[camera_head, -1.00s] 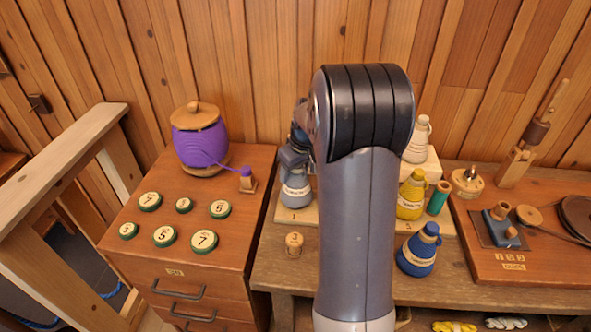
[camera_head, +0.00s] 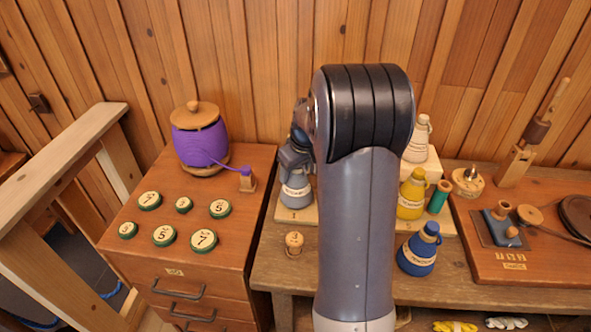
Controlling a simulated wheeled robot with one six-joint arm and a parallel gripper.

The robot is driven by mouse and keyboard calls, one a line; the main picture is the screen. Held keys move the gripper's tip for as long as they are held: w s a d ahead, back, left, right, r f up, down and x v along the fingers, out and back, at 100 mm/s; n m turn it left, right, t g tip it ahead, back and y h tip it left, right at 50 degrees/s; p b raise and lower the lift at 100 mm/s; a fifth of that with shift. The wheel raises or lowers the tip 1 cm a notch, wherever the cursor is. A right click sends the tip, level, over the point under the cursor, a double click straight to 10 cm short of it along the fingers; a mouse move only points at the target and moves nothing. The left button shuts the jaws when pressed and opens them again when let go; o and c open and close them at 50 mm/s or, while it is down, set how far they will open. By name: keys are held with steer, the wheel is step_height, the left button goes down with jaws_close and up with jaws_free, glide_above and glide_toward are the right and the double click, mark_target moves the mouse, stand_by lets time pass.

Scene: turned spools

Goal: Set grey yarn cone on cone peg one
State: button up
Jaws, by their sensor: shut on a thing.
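The grey yarn cone (camera_head: 296,193) stands upright at the left end of the pale peg board (camera_head: 285,213), over the spot marked 1. My gripper (camera_head: 294,163) is at the cone's top and shut on it. My arm hides part of the gripper and the middle of the board. The peg under the cone is hidden, so I cannot tell how fully the cone is seated.
A yellow cone (camera_head: 411,194), a green spool (camera_head: 439,197) and a white cone (camera_head: 418,140) stand right of my arm. A blue cone (camera_head: 420,250) stands in front. A small wooden peg (camera_head: 294,243) is near the bench's left front. A purple jar (camera_head: 201,142) stands left.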

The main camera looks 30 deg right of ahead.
steer(key=shift+f+b, duration=0.3)
steer(key=shift+f, duration=0.15)
steer(key=o, duration=1.4)
steer(key=shift+c, duration=0.2)
steer(key=shift+p+v, duration=3.55)
steer(key=shift+v, duration=2.05)
steer(key=shift+f, duration=0.1)
steer(key=shift+b+x, duration=2.8)
steer(key=shift+x, duration=1.55)
